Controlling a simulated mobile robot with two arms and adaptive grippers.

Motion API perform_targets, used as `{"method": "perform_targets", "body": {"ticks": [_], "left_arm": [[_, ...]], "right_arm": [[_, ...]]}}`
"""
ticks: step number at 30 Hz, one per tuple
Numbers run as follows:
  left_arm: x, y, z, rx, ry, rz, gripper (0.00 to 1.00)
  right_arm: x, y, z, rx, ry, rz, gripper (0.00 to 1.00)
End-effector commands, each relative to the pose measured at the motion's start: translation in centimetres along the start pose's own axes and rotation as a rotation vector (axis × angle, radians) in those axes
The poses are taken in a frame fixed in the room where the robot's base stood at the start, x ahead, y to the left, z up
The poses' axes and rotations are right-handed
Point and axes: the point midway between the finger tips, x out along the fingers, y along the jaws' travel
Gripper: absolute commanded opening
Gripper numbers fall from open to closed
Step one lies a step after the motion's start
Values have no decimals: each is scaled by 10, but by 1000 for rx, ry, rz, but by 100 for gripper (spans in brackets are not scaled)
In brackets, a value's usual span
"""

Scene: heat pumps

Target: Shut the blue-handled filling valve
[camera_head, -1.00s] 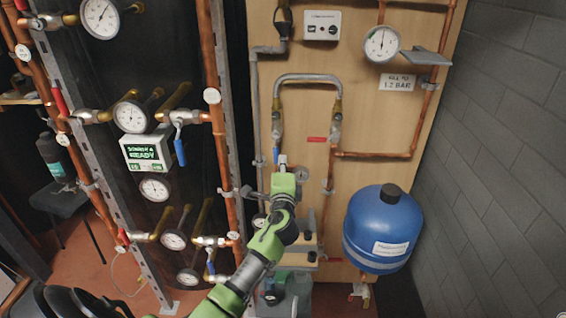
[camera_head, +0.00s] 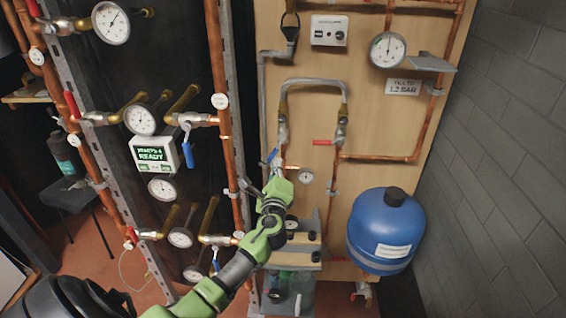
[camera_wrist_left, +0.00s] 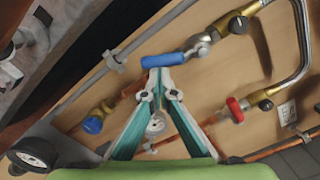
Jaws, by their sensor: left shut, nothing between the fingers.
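The blue-handled filling valve (camera_head: 272,156) is on the left leg of the looped grey pipe on the wooden panel. Its blue lever shows in the left wrist view (camera_wrist_left: 165,60), angled a little off the line of its pipe. My left gripper (camera_head: 276,166) is in front of the panel just below the lever. In the left wrist view its fingers (camera_wrist_left: 157,74) meet at the tips, empty, right beside the lever's underside. I cannot tell whether they touch it. My right gripper is not in view.
A red-handled valve (camera_head: 323,142) is on the loop's right leg. A small gauge (camera_head: 306,176) is close right of my gripper. A blue tank (camera_head: 386,229) hangs at right. A copper pipe (camera_head: 227,130) with another blue lever (camera_head: 188,156) stands at left.

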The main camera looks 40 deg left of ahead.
Motion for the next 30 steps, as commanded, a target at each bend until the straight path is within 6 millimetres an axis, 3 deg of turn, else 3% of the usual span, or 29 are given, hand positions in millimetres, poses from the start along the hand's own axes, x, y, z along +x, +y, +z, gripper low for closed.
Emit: {"method": "perform_targets", "body": {"ticks": [1,18,30], "left_arm": [[2,-1,9,49,-7,-1,0],[4,-3,46,589,-8,-29,0],[5,-10,64,904,-9,-45,0]], "right_arm": [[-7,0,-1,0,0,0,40],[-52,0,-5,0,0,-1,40],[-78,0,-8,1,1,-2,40]]}}
